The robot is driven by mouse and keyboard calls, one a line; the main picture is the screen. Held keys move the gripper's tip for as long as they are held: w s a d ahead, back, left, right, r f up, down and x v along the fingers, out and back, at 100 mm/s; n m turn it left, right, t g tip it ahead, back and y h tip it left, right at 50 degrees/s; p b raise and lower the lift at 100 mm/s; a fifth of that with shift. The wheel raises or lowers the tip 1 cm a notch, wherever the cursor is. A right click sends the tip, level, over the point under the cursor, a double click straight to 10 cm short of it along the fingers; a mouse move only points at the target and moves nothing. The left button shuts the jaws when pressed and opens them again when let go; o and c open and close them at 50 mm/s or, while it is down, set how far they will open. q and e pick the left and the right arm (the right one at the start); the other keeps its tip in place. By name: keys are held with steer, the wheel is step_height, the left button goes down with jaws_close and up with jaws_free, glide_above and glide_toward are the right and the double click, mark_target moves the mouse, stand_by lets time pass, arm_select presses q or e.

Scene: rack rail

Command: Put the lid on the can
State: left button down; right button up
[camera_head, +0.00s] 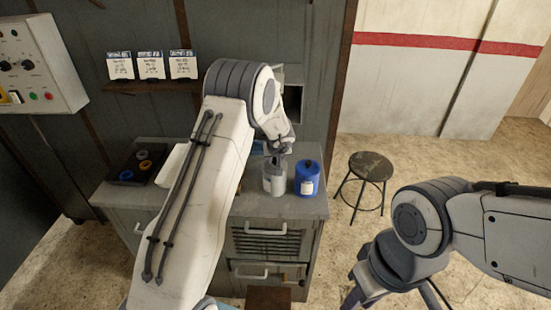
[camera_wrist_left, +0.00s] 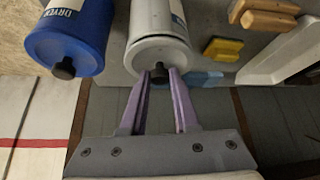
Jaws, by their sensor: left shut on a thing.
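The white-grey can (camera_head: 274,183) stands on the grey cabinet top, and in the left wrist view it shows upside down (camera_wrist_left: 157,15). The round grey lid (camera_wrist_left: 158,54) with a black knob is at the can's mouth. I cannot tell whether it rests fully on the rim. My left gripper (camera_head: 280,157) is directly above the can. Its purple fingers (camera_wrist_left: 160,76) are shut on the lid's knob. My right gripper (camera_head: 360,292) is low at the bottom, partly cut off, and its fingers are unclear.
A blue can (camera_head: 307,180) with a black knob stands close on the right of the white can. A dark tray (camera_head: 122,163) with small rings and a white tray (camera_head: 172,165) are on the left. A stool (camera_head: 371,166) stands on the floor to the right.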

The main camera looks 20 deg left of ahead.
stand_by(0.3)
arm_select(q)
steer(key=shift+c, duration=0.5)
jaws_free()
step_height(320, 180, up, 7)
steer(key=p, duration=0.9)
steer(key=shift+p, duration=0.3)
jaws_close()
stand_by(0.4)
stand_by(0.3)
